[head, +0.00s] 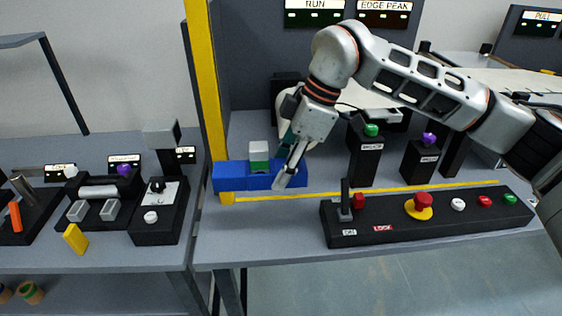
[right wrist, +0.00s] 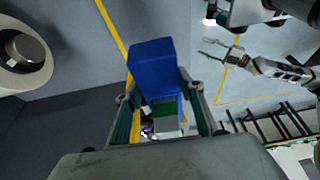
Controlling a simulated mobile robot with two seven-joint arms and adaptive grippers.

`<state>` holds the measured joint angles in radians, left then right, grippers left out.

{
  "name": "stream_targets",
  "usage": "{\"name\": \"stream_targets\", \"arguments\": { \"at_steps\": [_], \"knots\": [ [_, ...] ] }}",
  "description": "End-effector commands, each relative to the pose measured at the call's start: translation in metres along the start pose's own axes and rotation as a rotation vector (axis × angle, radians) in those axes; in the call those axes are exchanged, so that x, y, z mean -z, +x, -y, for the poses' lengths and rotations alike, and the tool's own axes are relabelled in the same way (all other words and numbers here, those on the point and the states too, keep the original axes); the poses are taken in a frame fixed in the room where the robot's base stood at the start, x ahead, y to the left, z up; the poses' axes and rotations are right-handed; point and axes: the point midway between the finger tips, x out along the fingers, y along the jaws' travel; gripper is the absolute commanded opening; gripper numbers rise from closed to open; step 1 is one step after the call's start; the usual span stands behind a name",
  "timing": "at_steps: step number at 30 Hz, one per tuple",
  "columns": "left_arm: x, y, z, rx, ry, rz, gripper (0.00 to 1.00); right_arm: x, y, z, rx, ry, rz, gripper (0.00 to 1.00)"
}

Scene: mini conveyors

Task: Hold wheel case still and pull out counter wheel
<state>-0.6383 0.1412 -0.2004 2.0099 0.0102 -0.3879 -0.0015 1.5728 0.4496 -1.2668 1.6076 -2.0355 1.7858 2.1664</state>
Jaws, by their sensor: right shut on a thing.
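The wheel case (head: 230,180) is a long blue block lying on the bench, left of centre in the head view. The counter wheel (head: 259,155), a white and green piece, stands up from its top. My right gripper (head: 287,172) is shut on the case near its right end. In the right wrist view, the blue case (right wrist: 152,65) lies between the fingers of my right gripper (right wrist: 163,115), with a green and white part close to the palm. My left gripper (right wrist: 212,50) shows only in the right wrist view, fingers apart and empty, away from the case.
A black control box (head: 440,215) with a lever, a red stop knob and buttons lies right of the case. Black posts with a green (head: 371,130) and a purple knob stand behind it. A yellow upright (head: 205,80) rises left of the case. Another bench with black fixtures (head: 158,205) lies left.

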Motion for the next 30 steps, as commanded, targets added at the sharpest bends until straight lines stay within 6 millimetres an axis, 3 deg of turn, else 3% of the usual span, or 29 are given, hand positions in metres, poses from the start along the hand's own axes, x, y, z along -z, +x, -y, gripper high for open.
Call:
{"name": "stream_targets", "arguments": {
  "at_steps": [30],
  "knots": [
    [-0.004,0.005,-0.001,-0.002,-0.001,0.000,0.41,-0.021,0.050,0.000,0.000,0.000,-0.001,0.10]
  ]
}}
